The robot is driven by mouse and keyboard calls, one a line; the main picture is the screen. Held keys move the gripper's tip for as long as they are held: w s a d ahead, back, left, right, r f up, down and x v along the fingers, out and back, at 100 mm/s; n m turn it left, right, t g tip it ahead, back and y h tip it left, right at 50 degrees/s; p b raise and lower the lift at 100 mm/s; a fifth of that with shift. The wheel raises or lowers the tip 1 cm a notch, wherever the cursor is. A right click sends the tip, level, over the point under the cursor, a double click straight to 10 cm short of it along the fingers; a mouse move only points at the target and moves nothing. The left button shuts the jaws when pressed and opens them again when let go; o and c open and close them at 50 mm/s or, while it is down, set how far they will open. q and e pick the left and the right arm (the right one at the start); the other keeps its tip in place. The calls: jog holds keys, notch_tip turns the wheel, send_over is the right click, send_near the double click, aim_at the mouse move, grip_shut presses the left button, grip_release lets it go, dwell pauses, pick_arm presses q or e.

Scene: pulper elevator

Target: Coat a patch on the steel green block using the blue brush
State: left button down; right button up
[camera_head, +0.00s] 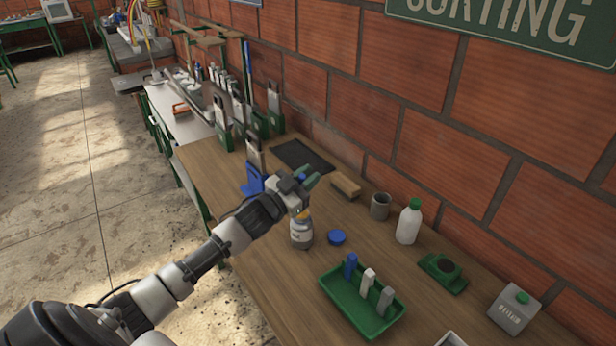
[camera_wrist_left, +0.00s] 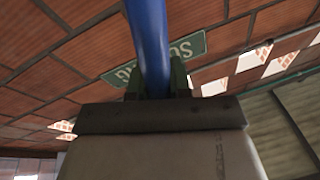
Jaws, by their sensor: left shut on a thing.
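My left gripper (camera_head: 308,181) is above the workbench, over a small pale jar (camera_head: 301,236). In the left wrist view its green fingers (camera_wrist_left: 158,82) are shut on a blue handle (camera_wrist_left: 150,40), which I take for the blue brush. In the head view the arm and gripper hide most of the brush. A small orange-yellow patch shows at the jar's top; I cannot tell whether it is the brush tip. Several upright steel plates stand in green blocks, one of them a green block (camera_head: 276,122) at the back. Another plate stands in a blue block (camera_head: 252,183) left of my gripper.
A blue lid (camera_head: 337,237) lies beside the jar. A green tray (camera_head: 337,292) holds blue, white and grey upright pieces. A white bottle (camera_head: 408,224), grey cup (camera_head: 380,206), tan block (camera_head: 346,186) and dark mat (camera_head: 300,155) are along the wall (camera_head: 440,140).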

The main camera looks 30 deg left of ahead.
pick_arm(q)
jog(key=shift+f+b, duration=0.5)
jog(key=shift+f, duration=0.2)
dwell(0.6)
dwell(0.5)
notch_tip(320, 180, up, 7)
jog(key=p, duration=0.6)
dwell(0.8)
